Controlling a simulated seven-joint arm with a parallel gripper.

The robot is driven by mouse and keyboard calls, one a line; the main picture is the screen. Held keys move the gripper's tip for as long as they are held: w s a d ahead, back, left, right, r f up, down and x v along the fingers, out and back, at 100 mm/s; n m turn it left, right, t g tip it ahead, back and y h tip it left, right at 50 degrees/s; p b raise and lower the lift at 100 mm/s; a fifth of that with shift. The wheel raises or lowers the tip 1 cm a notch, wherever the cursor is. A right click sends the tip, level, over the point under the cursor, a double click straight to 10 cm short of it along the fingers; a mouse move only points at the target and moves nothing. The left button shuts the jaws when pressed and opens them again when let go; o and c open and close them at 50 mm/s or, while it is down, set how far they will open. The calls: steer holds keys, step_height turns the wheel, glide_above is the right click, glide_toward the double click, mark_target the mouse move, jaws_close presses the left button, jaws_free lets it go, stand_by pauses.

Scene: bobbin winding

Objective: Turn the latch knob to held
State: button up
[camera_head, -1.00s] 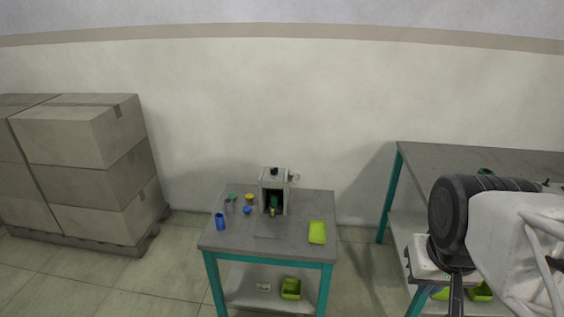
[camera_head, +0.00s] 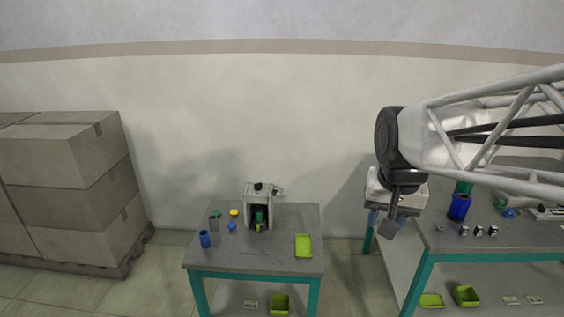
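A small grey winding machine (camera_head: 250,198) stands at the back of the small table. A dark knob (camera_head: 258,186) sits on its top, and a small arm-like part (camera_head: 278,190) sticks out at its upper right. I cannot tell which of these is the latch knob, nor how it is turned. A green and yellow-green part (camera_head: 259,218) sits in the machine's dark opening. My gripper (camera_head: 391,228) hangs pointing down to the right of the small table, well apart from the machine. Its fingers are too small to tell open from shut.
The small table (camera_head: 215,262) also carries a blue cylinder (camera_head: 205,239), small coloured spools and a lime tray (camera_head: 303,246). A larger table (camera_head: 475,241) stands at right with several items. Stacked boxes (camera_head: 60,190) stand at left. Floor shows between the tables.

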steer(key=w+a+r+m, duration=0.1)
steer(key=w+a, duration=0.2)
steer(key=w, duration=0.6)
steer(key=w+a+r+m, duration=0.1)
steer(key=w+a, duration=0.1)
steer(key=w, duration=0.6)
steer(key=m+g, duration=0.2)
steer(key=m, duration=0.6)
glide_above(258, 186)
steer(key=f, duration=2.4)
steer(key=shift+w+d+f, duration=0.1)
steer(key=shift+w+d, duration=0.05)
steer(key=shift+w, duration=0.1)
steer(key=shift+w+a+f, duration=0.1)
steer(key=shift+a+f, duration=0.1)
steer(key=shift+f, duration=0.05)
steer(key=shift+f, duration=0.1)
steer(key=shift+f, duration=3.8)
jaws_close()
